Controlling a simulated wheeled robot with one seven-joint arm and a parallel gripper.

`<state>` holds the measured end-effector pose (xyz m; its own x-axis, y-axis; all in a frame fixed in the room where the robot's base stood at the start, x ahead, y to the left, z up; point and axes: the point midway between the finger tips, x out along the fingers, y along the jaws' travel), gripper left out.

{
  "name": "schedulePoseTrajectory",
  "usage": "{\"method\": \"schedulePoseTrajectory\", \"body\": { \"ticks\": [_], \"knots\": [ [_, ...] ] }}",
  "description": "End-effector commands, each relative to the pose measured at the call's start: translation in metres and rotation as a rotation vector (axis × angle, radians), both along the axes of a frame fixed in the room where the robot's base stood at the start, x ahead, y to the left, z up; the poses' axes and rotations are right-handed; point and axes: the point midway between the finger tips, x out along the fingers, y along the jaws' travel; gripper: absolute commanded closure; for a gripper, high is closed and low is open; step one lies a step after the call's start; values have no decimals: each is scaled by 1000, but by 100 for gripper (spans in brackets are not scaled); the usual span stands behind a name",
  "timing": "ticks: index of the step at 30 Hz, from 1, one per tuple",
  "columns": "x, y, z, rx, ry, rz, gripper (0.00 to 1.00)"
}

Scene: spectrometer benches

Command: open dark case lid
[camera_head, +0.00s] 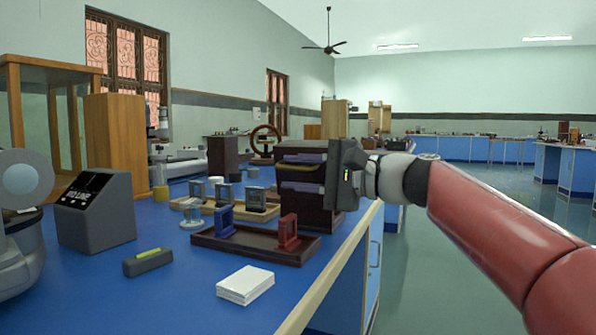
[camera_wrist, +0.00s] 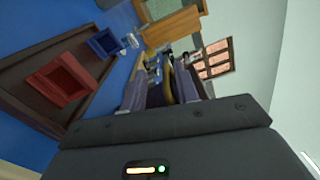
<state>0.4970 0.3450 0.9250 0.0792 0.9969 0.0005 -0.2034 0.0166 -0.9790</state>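A dark brown case-like box (camera_head: 305,216) stands upright on the blue bench near its right edge, in the head view. My gripper (camera_head: 283,172) is at its upper part, with the palm on the right and two grey-purple fingers pointing left across it, one above the other. The fingers are apart, and dark brown shows between them. In the wrist view my gripper (camera_wrist: 165,85) also has its fingers spread. Whether they touch the box is hidden. Another dark brown box (camera_head: 222,155) stands farther back. I cannot tell which is the case, and no lid is clearly visible.
A dark tray (camera_head: 258,250) with blue and red holders (camera_head: 288,230) lies in front of the box. White cards (camera_head: 245,285), a grey block (camera_head: 147,262) and a grey display unit (camera_head: 95,212) stand nearby. The aisle floor (camera_head: 450,260) on the right is clear.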

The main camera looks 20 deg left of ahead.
Motion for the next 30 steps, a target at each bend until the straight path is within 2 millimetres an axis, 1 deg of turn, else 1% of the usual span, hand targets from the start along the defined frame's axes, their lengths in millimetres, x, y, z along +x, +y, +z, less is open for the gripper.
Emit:
{"method": "schedulePoseTrajectory", "body": {
  "ticks": [11, 14, 21, 24, 27, 30],
  "knots": [
    [-1, -3, 2, 1, -4, -1, 69],
    [-1, -13, 2, 1, -5, -4, 69],
    [-4, -54, 1, 0, -4, -6, 69],
    [-5, -67, 0, 0, -2, -4, 69],
    [-6, -75, 1, 1, -3, -3, 69],
    [-6, -78, 1, 1, -2, -2, 69]
  ]
}}
